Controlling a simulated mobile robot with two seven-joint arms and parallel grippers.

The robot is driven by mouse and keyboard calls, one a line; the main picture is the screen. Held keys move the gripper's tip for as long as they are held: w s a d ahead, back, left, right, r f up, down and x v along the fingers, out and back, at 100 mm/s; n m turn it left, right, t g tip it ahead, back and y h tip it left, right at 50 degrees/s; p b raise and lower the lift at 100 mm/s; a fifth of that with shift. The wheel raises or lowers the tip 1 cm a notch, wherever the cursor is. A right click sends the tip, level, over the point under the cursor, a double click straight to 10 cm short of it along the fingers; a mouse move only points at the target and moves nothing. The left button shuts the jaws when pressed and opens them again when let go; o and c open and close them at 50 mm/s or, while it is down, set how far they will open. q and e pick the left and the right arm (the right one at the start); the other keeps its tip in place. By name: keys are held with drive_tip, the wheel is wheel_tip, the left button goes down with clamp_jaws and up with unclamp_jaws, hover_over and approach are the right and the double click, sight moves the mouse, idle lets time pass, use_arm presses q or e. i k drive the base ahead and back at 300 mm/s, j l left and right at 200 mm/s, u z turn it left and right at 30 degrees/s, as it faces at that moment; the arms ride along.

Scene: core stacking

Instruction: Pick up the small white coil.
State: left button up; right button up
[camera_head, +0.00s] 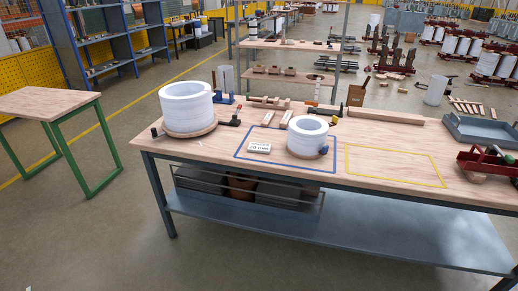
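The small white coil (308,137) stands upright on the wooden workbench (210,155), in the right part of a blue taped rectangle (238,157). It is a hollow ring, and a small dark blue object touches or overlaps its lower right side. A larger white coil (187,108) stands on a round wooden base at the bench's left end. Neither of my grippers shows in the head view.
A yellow taped rectangle (395,165) right of the small coil is empty. Wooden blocks (296,115) and a long beam (385,117) lie behind. A red tool (488,163) and a grey tray (480,131) are at the right end. A green-legged table (48,103) stands left.

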sight(306, 135)
drive_tip(key=i+l, duration=0.2)
drive_tip(key=i, duration=0.2)
drive_tip(key=i+l, duration=0.2)
drive_tip(key=i, duration=0.2)
drive_tip(key=i+l, duration=0.2)
drive_tip(key=i, duration=0.2)
drive_tip(key=i+l, duration=0.2)
drive_tip(key=i, duration=0.2)
